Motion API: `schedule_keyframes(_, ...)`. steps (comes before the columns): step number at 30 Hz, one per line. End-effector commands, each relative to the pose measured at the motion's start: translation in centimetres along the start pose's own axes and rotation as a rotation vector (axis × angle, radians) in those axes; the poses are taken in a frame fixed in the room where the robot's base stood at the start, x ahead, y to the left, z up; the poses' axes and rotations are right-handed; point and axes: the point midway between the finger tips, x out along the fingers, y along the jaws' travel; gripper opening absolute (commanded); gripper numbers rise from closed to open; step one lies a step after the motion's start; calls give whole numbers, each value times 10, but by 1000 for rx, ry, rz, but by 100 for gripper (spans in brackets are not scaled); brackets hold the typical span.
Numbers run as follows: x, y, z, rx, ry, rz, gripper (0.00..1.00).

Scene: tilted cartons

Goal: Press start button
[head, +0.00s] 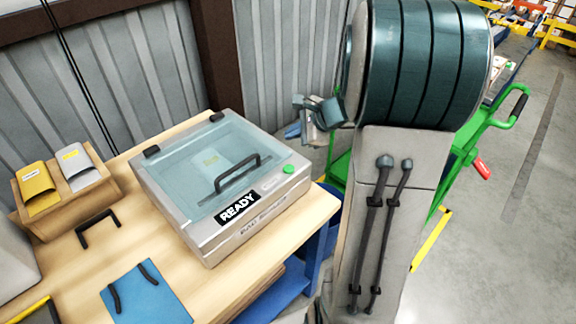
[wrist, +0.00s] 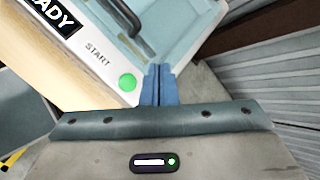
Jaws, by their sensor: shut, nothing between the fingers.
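The start button is a round green button (wrist: 127,83) beside the word START on the machine's pale front panel. In the head view the green button (head: 288,169) is at the right end of the machine's front edge. The machine (head: 210,240) is a grey box with a clear lid (head: 190,165), closed, and a black handle. Its label reads READY (head: 238,206). My gripper (wrist: 158,72) shows as two blue fingers pressed together, empty. In the wrist view the fingers are just right of the button; I cannot tell their height above the panel.
The machine stands on a wooden bench (head: 115,255). A wooden holder (head: 75,205) with yellow and grey pouches and a blue sheet (head: 145,297) lie on its left part. A green cart (head: 485,125) stands at the right, behind my arm. A corrugated wall is behind the bench.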

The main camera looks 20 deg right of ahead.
Motion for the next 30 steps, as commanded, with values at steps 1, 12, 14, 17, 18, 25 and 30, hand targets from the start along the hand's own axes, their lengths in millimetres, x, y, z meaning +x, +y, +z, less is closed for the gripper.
schedule_keyframes(1,0,0,0,-1,0,1,0)
schedule_keyframes(12,14,11,-10,-2,-1,3,0)
schedule_keyframes(14,19,15,-13,-2,-1,3,0)
schedule_keyframes(17,29,22,-21,-3,-1,3,0)
schedule_keyframes(18,34,25,-24,-3,-1,3,0)
schedule_keyframes(25,55,40,-39,-4,-1,2,0)
schedule_keyframes(30,61,45,-44,-4,-1,2,0)
